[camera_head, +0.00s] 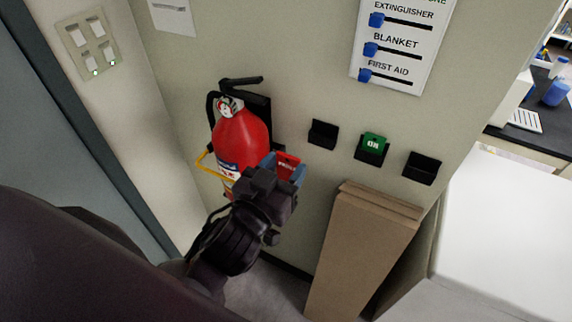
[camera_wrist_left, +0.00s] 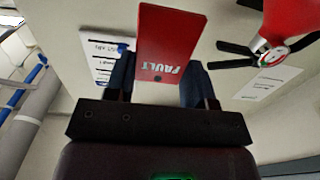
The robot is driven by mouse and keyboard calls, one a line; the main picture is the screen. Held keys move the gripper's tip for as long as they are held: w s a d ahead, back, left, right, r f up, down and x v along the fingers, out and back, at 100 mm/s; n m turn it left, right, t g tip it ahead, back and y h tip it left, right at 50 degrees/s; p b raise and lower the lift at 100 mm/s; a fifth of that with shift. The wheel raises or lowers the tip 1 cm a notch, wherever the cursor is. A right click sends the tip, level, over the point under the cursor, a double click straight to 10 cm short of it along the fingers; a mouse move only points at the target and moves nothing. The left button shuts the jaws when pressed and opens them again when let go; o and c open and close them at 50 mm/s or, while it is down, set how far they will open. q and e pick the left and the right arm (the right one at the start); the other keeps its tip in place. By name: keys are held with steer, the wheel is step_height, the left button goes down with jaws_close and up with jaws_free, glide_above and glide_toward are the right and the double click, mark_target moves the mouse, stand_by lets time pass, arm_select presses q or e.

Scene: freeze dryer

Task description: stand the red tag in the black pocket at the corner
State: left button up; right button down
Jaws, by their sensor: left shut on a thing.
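The red tag (camera_head: 287,163) is held upright between the blue fingertips of my left gripper (camera_head: 283,170), in front of the wall and just right of the fire extinguisher. In the left wrist view the tag (camera_wrist_left: 170,45) reads FAULT, upside down, between the two fingers (camera_wrist_left: 160,82). Three black pockets are on the wall to the right of the gripper: a left pocket (camera_head: 323,135), a middle pocket (camera_head: 371,156) holding a green ON tag (camera_head: 373,142), and a right pocket (camera_head: 421,169) nearest the wall's right edge. The left and right pockets show no tag. My right gripper is out of view.
Flattened cardboard (camera_head: 362,240) leans on the wall below the pockets. A sign with blue sliders (camera_head: 402,42) is above them. A white surface (camera_head: 505,250) lies at right.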

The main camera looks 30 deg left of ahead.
mark_target(284, 155)
arm_select(q)
steer(key=shift+r+p, duration=0.35)
steer(key=shift+r, duration=0.15)
steer(key=shift+r+p, duration=0.4)
steer(key=shift+p, duration=0.05)
steer(key=shift+r+p, duration=1)
steer(key=shift+p, duration=0.05)
steer(key=shift+r, duration=1.1)
